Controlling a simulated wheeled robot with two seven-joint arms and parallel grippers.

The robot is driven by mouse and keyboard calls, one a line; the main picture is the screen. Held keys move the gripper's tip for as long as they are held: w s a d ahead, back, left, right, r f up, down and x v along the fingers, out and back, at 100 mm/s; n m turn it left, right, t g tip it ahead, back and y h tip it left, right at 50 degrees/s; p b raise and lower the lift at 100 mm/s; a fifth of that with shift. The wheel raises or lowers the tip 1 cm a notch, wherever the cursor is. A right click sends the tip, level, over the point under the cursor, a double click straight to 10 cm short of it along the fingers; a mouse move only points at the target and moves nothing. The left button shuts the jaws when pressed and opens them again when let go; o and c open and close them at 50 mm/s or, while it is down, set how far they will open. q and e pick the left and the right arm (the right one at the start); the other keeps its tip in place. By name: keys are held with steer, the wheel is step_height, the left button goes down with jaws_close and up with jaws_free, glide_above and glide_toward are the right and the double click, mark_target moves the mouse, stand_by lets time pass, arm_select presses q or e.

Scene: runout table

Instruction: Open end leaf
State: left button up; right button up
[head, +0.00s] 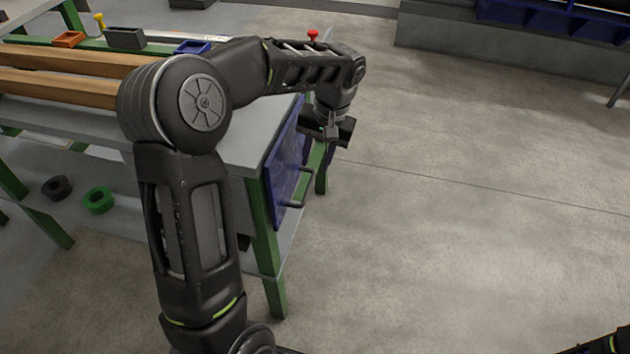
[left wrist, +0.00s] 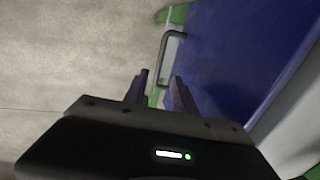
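The end leaf is a blue panel (head: 282,172) standing roughly vertical against the end of the runout table (head: 245,140). A dark bar handle (head: 302,190) sticks out from its lower part. My left gripper (head: 340,130) is beside the leaf's far upper part, above the handle and apart from it. In the left wrist view its two fingers (left wrist: 158,88) are spread with nothing between them. There the handle (left wrist: 164,58) shows beyond the fingertips, and the blue panel (left wrist: 245,55) fills the right side. My right gripper is out of view.
On the table top lie wooden beams (head: 65,75), an orange tray (head: 69,39), a grey box (head: 125,38) and a blue tray (head: 193,47). A red knob (head: 313,36) stands at the far corner. Green and dark rings lie on the lower shelf. The floor (head: 460,220) to the right is clear.

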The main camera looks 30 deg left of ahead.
mark_target(309, 186)
arm_select(q)
steer(key=f, duration=0.2)
steer(key=a+f+b, duration=0.1)
steer(key=f, duration=0.4)
steer(key=shift+s+a+f+b, duration=0.15)
steer(key=shift+s+f+b, duration=0.15)
steer(key=shift+f+b, duration=0.1)
steer(key=shift+c, duration=0.2)
jaws_close()
stand_by(0.9)
